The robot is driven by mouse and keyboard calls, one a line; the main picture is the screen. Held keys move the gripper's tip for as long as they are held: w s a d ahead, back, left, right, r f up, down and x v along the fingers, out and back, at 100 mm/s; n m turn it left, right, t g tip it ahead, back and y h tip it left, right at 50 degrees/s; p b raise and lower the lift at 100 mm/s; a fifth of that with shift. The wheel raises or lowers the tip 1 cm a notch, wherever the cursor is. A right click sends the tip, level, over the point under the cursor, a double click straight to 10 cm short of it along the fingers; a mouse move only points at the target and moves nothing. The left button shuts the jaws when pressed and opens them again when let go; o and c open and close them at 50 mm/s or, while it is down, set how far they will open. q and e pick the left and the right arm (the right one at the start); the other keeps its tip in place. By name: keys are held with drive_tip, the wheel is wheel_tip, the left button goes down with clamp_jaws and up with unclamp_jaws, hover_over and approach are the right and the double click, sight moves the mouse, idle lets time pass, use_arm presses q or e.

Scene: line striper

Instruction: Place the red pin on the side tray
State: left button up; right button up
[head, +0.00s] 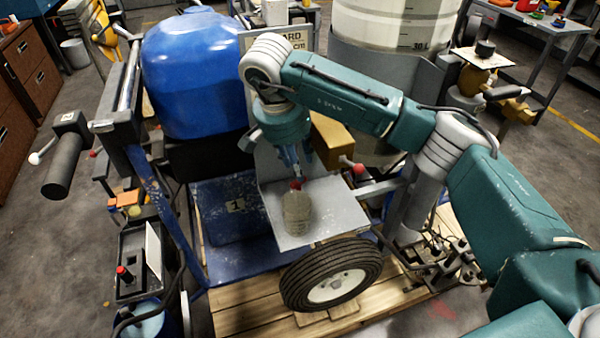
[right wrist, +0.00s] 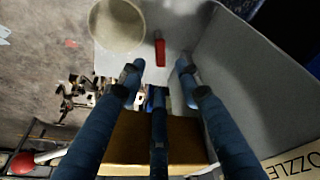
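The red pin (right wrist: 160,52) shows in the right wrist view against the grey side tray (right wrist: 185,25), next to a round cup. In the head view the pin (head: 296,185) is a small red spot just below my right gripper's fingertips and behind the cup. The tray (head: 342,208) has an upright back plate. My right gripper (head: 291,168) hangs over the tray, pointing down. In the right wrist view its three fingers (right wrist: 158,76) are spread, with the pin just beyond their tips and not gripped. I cannot tell whether the pin touches the tray. My left gripper is not in view.
The cup (head: 297,212) stands on the tray close to the pin. A yellow box (head: 333,140) with a red-knobbed lever is beside the tray's back plate. A wheel (head: 332,274) is below the tray's front edge. A blue tank (head: 197,75) stands behind left.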

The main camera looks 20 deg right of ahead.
drive_tip(key=v, duration=0.7)
drive_tip(key=shift+r+b, duration=0.3)
drive_tip(key=shift+b, duration=0.05)
drive_tip(key=shift+a, duration=0.1)
